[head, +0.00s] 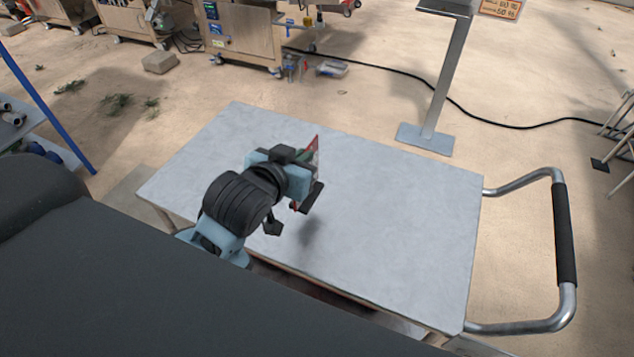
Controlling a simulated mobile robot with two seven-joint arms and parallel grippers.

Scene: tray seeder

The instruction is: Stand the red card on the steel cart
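The steel cart (400,220) has a flat, bare grey top and fills the middle of the head view. My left gripper (307,194) is over the middle of this top, with a shadow on the surface below it. It is shut on the red card (316,145), which is thin and seen nearly edge-on. The card's red upper corner shows above the fingers, and a sliver of red shows below. The gripper hides most of the card, and I cannot tell whether its lower edge touches the cart. My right gripper is not in view.
The cart's push handle (566,235) sticks out at the right. A metal post on a base plate (425,138) stands behind the cart. A black cable (480,115) runs across the floor. Wooden machines (240,38) stand at the back. The cart top around the gripper is clear.

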